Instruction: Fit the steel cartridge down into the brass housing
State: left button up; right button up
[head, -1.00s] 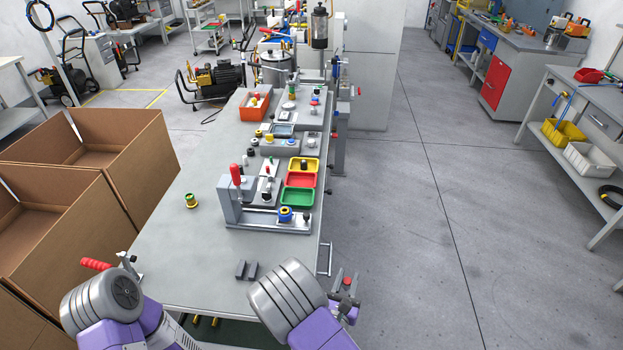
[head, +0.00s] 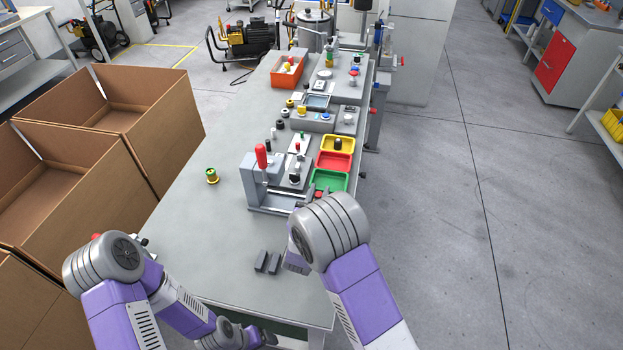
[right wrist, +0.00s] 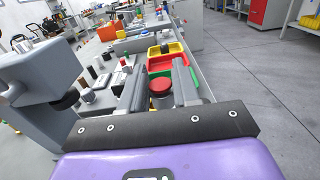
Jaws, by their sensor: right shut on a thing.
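My right gripper (right wrist: 160,88) is shut on a grey steel cartridge with a red cap (right wrist: 160,86), between its two grey fingers in the right wrist view. In the head view the red cap (head: 319,194) shows just past my right wrist, by the front end of the grey clamp fixture (head: 262,196). My wrist hides the fingers and that end of the fixture, so I cannot see the housing there or whether the cartridge touches it. A small brass-and-green part (head: 212,176) stands alone on the table. My left gripper (head: 264,338) is low at the bottom edge, its jaws unclear.
Yellow (head: 336,144), red (head: 334,163) and green (head: 329,180) trays lie just beyond the cartridge. The fixture's red-handled clamp (head: 261,156) stands to the left. The table's left side (head: 190,225) is mostly clear.

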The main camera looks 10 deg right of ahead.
jog(key=w+r, duration=0.3)
jog(key=w, duration=0.1)
jog(key=shift+a+f+b, duration=0.15)
jog(key=shift+f+b, duration=0.7)
jog(key=shift+f, duration=0.15)
jog(key=shift+a+f+b, duration=0.1)
jog(key=shift+f+b, duration=0.7)
jog(key=shift+f, duration=0.2)
jog(key=shift+f, duration=0.2)
jog(key=shift+f+b, duration=1.1)
jog(key=shift+b, duration=0.05)
jog(key=o, duration=1.1)
